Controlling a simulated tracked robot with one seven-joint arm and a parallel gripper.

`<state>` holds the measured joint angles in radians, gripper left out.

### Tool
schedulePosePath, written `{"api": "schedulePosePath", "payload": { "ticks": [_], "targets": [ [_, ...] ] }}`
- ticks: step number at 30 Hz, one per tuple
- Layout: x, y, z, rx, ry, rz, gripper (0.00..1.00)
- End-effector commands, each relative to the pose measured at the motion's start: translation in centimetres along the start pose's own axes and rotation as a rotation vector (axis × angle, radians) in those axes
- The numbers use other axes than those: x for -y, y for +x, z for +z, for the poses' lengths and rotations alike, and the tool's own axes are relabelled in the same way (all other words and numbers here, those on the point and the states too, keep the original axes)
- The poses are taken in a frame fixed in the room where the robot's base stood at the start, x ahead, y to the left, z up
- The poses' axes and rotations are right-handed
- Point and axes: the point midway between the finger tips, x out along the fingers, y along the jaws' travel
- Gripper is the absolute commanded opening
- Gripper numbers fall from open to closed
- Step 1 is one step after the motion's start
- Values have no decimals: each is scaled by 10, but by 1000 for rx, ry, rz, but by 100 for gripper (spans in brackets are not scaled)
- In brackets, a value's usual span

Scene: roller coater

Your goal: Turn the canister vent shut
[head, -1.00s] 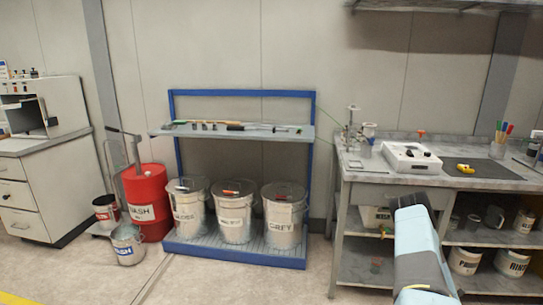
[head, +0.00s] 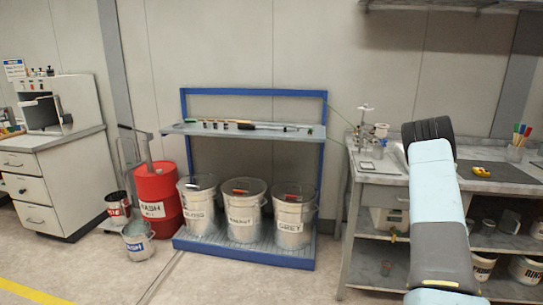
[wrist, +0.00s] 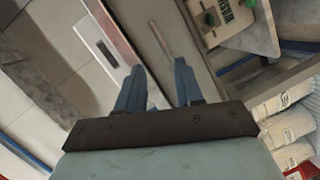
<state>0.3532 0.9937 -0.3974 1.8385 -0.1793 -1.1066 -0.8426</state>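A pale canister (head: 386,217) with a label stands on the bench's lower shelf in the head view, its right side hidden by my arm. A small green and brass fitting (head: 393,236) shows low at its front; I cannot tell its turn position. The wrist view shows a pale labelled container (wrist: 232,22) at the top right, with a green round part (wrist: 210,18); it looks like the canister. My gripper (wrist: 160,78) has its two blue fingers apart with nothing between them, and is clear of this container. The fingers are not visible in the head view.
The grey workbench (head: 357,178) carries glassware on a stand (head: 365,130) and a yellow tool (head: 481,171). A blue rack (head: 250,93) with several labelled buckets and a red drum (head: 158,195) stand to the left. The floor in front is free.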

Motion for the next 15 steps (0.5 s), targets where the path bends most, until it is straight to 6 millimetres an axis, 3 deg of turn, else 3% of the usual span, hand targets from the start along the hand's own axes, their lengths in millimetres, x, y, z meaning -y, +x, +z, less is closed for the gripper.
{"api": "schedulePosePath", "payload": {
  "ticks": [3, 15],
  "targets": [
    [-31, -8, -30, 27, 73, -22, 36],
    [-105, -59, -120, 111, 312, -135, 36]
  ]
}}
